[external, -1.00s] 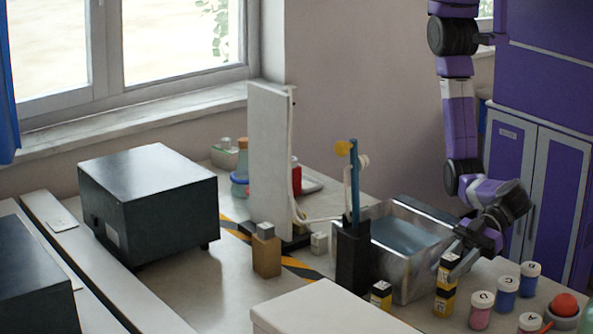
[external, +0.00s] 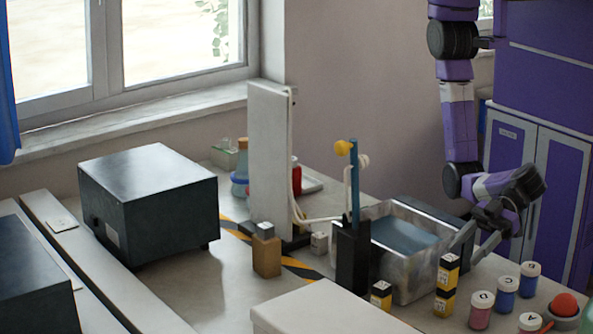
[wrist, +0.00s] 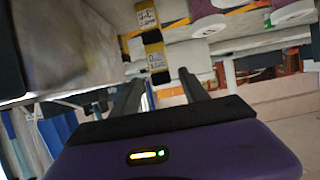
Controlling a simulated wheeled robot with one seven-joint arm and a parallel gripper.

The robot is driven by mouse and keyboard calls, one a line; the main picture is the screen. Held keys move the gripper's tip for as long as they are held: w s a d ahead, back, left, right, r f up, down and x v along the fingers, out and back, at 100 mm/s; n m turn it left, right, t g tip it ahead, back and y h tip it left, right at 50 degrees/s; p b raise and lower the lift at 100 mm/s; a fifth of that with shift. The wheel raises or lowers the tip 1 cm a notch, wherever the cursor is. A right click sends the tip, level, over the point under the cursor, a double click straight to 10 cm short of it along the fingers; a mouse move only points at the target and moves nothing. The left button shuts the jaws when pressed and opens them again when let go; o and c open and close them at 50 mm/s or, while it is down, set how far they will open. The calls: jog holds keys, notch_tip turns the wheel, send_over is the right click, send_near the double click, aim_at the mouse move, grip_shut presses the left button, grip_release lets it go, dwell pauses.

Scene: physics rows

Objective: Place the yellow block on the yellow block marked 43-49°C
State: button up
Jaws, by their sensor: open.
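Two yellow blocks with dark bands and white labels stand stacked beside the metal basin in the external view: an upper yellow block (external: 448,274) rests on a lower yellow block (external: 443,303). Both also show in the wrist view, one block (wrist: 148,17) near the top edge and another block (wrist: 157,58) nearer my fingers. A third yellow block (external: 381,296) stands apart to the left, before the basin. The label figures are too small to read. My gripper (external: 477,247) is open and empty, right of and slightly above the stack, apart from it.
A metal basin (external: 403,282) of water stands just left of my gripper. Several capped jars, such as a pink jar (external: 481,311) and a blue jar (external: 504,295), stand right of the stack. A black holder (external: 352,262) stands left.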

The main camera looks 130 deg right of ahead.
jog(key=shift+v, duration=2.75)
